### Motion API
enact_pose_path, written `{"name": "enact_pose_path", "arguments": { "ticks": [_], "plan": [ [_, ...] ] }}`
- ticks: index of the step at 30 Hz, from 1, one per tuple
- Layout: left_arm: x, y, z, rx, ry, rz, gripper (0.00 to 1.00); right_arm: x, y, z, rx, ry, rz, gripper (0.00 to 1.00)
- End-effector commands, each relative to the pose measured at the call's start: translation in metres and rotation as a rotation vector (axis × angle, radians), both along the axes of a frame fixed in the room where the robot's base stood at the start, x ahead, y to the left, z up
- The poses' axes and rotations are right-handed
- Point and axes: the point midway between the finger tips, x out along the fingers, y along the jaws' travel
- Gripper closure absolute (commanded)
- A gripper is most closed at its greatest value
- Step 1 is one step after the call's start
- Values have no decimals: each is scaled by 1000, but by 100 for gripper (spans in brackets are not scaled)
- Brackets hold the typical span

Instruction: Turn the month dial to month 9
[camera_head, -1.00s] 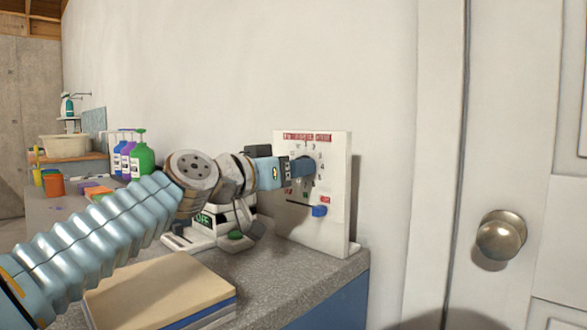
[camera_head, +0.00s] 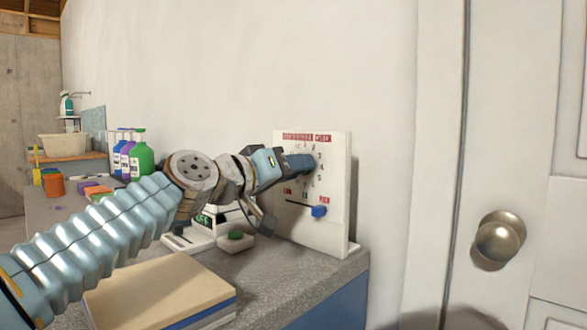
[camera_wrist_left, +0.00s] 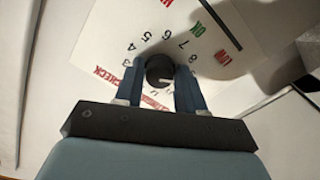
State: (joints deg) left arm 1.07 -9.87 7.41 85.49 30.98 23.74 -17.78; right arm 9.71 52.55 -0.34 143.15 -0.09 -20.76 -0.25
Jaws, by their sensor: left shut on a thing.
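The white panel (camera_head: 335,225) stands upright on the counter, with printed numbers and red labels. My left gripper (camera_head: 298,163) reaches it from the left and covers the dial in the head view. In the left wrist view the dark round month dial (camera_wrist_left: 159,68) sits between the two blue fingers of my left gripper (camera_wrist_left: 160,88), which is shut on it. Numbers 3 to 8 show around the dial; those behind the fingers are hidden. A small white mark on the dial points down and right, toward the right finger; its number cannot be read. My right gripper is out of view.
A blue slider (camera_head: 319,211) sits low on the panel. A board stack (camera_head: 160,290) lies on the counter. Bottles (camera_head: 139,155) stand behind, left. A door knob (camera_head: 499,240) is at right.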

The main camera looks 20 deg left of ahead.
Motion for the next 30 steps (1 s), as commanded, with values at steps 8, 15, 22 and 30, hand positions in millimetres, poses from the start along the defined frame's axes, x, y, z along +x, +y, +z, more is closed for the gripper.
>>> {"name": "enact_pose_path", "arguments": {
  "ticks": [8,15,22,30],
  "plan": [
    [0,1,0,1,-1,1,49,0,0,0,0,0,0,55],
    [0,0,0,2,-1,1,36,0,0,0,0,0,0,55],
    [-7,3,-1,2,-1,1,36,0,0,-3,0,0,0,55],
    [-63,23,-1,2,-5,3,36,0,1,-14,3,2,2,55]
  ]
}}
